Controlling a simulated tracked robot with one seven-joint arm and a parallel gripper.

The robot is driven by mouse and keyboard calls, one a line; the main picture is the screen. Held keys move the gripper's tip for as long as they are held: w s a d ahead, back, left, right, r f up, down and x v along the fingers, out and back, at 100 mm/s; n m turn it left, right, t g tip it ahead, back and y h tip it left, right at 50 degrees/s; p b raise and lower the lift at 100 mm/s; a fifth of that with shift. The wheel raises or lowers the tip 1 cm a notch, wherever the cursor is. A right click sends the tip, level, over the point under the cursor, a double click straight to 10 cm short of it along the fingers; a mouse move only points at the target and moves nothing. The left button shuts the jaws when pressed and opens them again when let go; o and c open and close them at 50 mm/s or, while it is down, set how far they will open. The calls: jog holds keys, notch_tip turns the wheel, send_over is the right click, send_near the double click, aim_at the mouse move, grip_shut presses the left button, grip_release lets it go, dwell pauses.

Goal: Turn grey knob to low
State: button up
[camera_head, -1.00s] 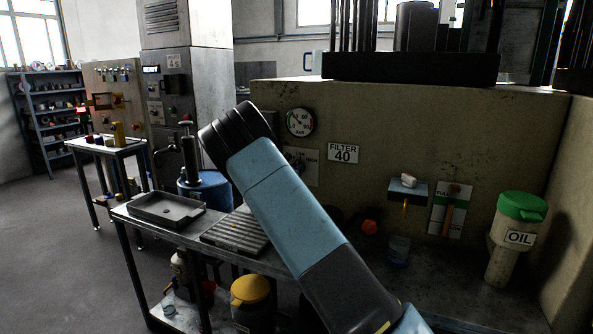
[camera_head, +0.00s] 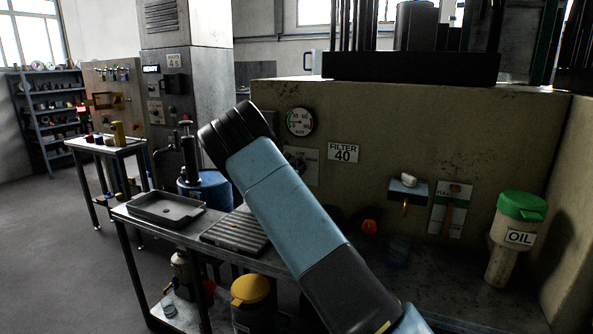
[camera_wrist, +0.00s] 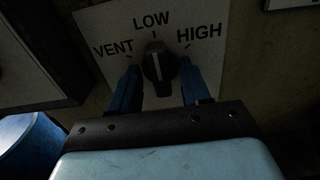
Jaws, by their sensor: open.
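The knob (camera_wrist: 159,68) is dark grey with a pale pointer line and sits on a pale plate (camera_wrist: 103,24) marked VENT, LOW and HIGH. In the wrist view its pointer line points up, close to the LOW mark. My gripper (camera_wrist: 160,72) is open, with one blue finger on each side of the knob. The left finger is below VENT and the right finger below HIGH. Small gaps seem to show between fingers and knob; contact I cannot tell. In the head view the knob (camera_head: 299,164) shows partly beside my arm, and my gripper is hidden behind the arm.
A pressure gauge (camera_head: 300,122) is above the plate, and a FILTER 40 sign (camera_head: 343,152) is to its right. A metal bench (camera_head: 128,213) carries a shallow tray (camera_head: 166,220) at left. A green-capped OIL container (camera_head: 516,225) stands at right.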

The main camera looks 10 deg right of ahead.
jog(key=v, duration=1.3)
jog(key=shift+s+a, duration=0.2)
jog(key=shift+s, duration=0.05)
jog(key=shift+f, duration=0.1)
jog(key=s+d+r+m+g+y, duration=0.1)
jog(key=s+d+r+m+g, duration=0.4)
jog(key=s+d+m, duration=0.55)
jog(key=s+d+r+m+g+y, duration=0.1)
jog(key=s+d+r+m+g, duration=0.5)
jog(key=s, duration=0.7)
jog(key=s+a+r+m+y, duration=0.1)
jog(key=s+a+m+y, duration=0.1)
jog(key=s, duration=0.7)
jog(key=s+a+r+m+t+y, duration=0.1)
jog(key=s+a+m+y, duration=0.2)
jog(key=s+m, duration=0.3)
jog(key=s+a+r+m+t+y, duration=0.1)
jog(key=s+a+m+y, duration=0.1)
jog(key=s, duration=1.2)
jog(key=shift+a+m+y, duration=0.4)
jog(key=shift+m+y, duration=0.4)
jog(key=shift+m, duration=0.35)
jog(key=shift+r, duration=0.1)
jog(key=shift+c, duration=0.3)
